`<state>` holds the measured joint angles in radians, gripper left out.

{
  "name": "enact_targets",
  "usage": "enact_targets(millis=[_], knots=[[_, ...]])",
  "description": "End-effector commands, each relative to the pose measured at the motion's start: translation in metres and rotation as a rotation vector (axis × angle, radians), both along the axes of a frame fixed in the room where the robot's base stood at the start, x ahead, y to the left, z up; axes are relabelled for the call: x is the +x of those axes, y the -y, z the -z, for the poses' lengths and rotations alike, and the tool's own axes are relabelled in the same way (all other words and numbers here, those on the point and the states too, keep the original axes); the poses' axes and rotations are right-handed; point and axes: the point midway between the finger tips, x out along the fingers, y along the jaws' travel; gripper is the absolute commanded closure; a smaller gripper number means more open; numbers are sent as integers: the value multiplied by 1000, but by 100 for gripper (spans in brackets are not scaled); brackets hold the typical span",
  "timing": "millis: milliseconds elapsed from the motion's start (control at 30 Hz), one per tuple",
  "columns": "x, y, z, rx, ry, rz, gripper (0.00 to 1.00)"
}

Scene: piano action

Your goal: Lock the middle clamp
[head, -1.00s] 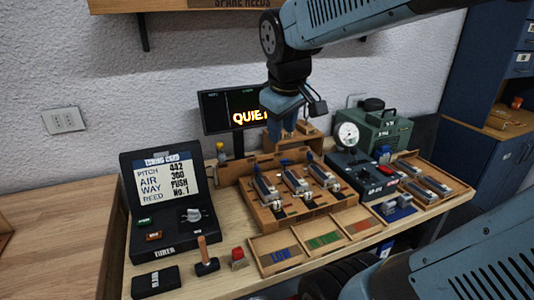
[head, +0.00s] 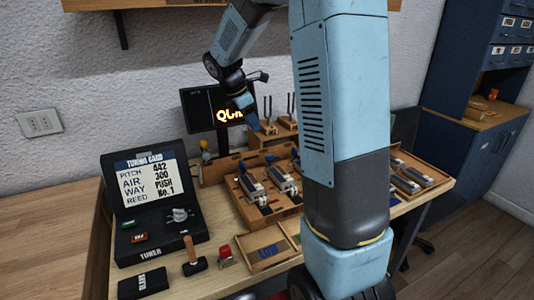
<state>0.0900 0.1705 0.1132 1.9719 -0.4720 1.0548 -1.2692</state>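The wooden fixture (head: 228,178) stands in the middle of the bench with silver reed clamps in a row. The left clamp (head: 252,188) and the middle clamp (head: 282,180) show, with dark levers and small blue parts. The one to their right is largely hidden behind my arm. My gripper (head: 254,122) hangs above and behind the fixture, in front of the display, apart from the clamps. Its fingers are small and seen edge-on, so I cannot tell whether they are open. Whether the middle clamp's lever is locked is too small to tell.
My arm covers the bench's right-centre. A tuning-card case (head: 150,200), a wooden-handled stamp (head: 194,256) and a red-topped block (head: 226,257) stand left. A sorting tray (head: 250,238) lies in front. Another wooden tray (head: 432,178) lies right. Upright prongs (head: 268,108) stand behind the fixture.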

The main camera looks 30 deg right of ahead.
Motion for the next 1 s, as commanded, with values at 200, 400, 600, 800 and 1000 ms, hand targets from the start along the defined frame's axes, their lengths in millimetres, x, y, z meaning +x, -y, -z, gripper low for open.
enact_targets(millis=[200, 400, 600, 800, 1000], knots=[[5, 5, 13, -6, -22, -27, 62], [5, 16, 40, -6, -22, -25, 62], [4, 29, 73, -6, -22, -26, 62], [4, 42, 103, -6, -20, -25, 62], [5, 50, 124, -6, -19, -26, 62]])
